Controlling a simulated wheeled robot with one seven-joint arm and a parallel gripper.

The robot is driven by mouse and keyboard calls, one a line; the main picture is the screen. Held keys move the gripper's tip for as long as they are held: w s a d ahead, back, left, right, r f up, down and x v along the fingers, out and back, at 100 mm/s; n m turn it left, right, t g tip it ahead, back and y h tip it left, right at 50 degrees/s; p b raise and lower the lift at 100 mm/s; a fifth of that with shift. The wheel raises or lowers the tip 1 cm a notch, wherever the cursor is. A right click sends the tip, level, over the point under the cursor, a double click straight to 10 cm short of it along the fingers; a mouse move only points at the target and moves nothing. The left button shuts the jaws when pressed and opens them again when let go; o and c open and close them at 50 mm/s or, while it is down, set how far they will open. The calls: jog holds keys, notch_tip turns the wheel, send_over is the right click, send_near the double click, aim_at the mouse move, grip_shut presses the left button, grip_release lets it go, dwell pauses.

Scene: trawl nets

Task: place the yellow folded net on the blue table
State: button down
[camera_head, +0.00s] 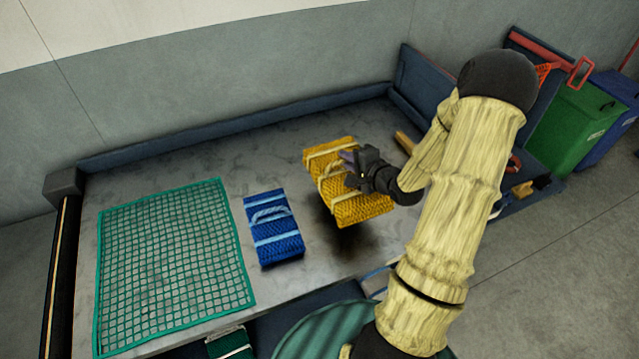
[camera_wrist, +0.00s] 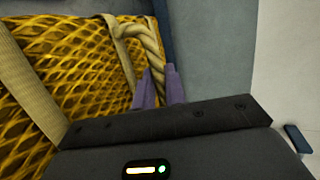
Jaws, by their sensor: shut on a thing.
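The yellow folded net (camera_head: 348,208) is a thick bundle with pale straps and a rope handle. My gripper (camera_head: 352,160) is shut on the rope handle on its top. The net hangs tilted above the grey worktop (camera_head: 190,170), with a dark shadow below it. In the wrist view, the purple fingertips (camera_wrist: 158,90) close around the twisted rope, and the yellow mesh (camera_wrist: 75,70) fills the left side. A dark blue surface (camera_head: 543,195) shows partly behind my arm at the right; most of it is hidden.
A blue folded net (camera_head: 277,250) and a flat green net (camera_head: 165,265) lie on the worktop left of the yellow net. A blue raised edge (camera_head: 235,125) runs along its back. Green (camera_head: 583,125) and blue (camera_head: 612,110) bins stand at the right. Grey floor (camera_head: 580,270) is clear at lower right.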

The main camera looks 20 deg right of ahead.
aim_at(347, 171)
jog(key=shift+w+f, duration=0.1)
jog(key=shift+f, duration=1.9)
jog(key=shift+f, duration=2.1)
jog(key=shift+f, duration=0.15)
jog(key=c, duration=1.5)
grip_release()
jog(key=shift+o, duration=0.2)
